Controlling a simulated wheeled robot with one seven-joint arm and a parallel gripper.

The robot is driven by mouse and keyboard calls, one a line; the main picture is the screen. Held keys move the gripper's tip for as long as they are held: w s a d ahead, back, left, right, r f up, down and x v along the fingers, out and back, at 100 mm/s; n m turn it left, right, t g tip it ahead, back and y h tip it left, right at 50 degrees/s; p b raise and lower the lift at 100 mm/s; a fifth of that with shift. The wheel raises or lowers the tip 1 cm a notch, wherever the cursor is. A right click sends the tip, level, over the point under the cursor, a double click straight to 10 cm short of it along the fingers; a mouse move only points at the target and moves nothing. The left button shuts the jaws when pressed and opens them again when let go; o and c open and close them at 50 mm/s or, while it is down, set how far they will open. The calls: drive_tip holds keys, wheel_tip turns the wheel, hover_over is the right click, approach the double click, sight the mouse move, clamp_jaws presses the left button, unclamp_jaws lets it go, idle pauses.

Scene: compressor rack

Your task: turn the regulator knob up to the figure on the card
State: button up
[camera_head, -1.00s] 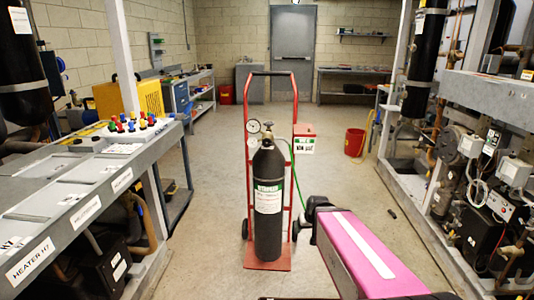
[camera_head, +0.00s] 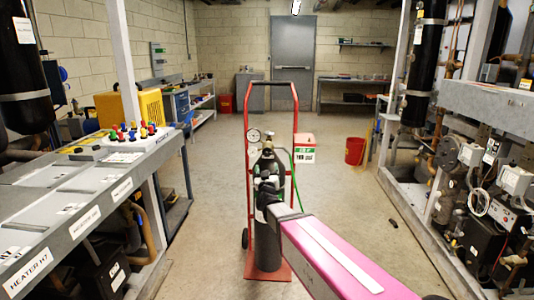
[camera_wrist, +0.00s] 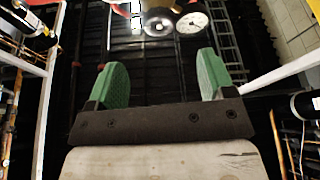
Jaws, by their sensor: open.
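A black gas cylinder (camera_head: 268,250) stands upright on a red hand truck (camera_head: 296,120). A regulator with a round white-faced gauge (camera_head: 253,135) sits at its top. My gripper (camera_head: 268,174) is in front of the cylinder's upper part, below the regulator, hiding much of the label. In the wrist view, my gripper's green fingers (camera_wrist: 160,72) are apart with nothing between them; the knob lies beyond their tips. I cannot make out a card's figure.
A green hose (camera_head: 294,180) runs down beside the cylinder. A white box with a green label (camera_head: 305,150) is right of the truck. A bench with colored knobs (camera_head: 133,133) stands left, compressor racks (camera_head: 490,105) right. A red bucket (camera_head: 355,151) stands behind on open floor.

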sight(267, 152)
drive_tip(key=x, duration=1.1)
drive_tip(key=shift+s+r, duration=0.15)
drive_tip(key=shift+r, duration=0.05)
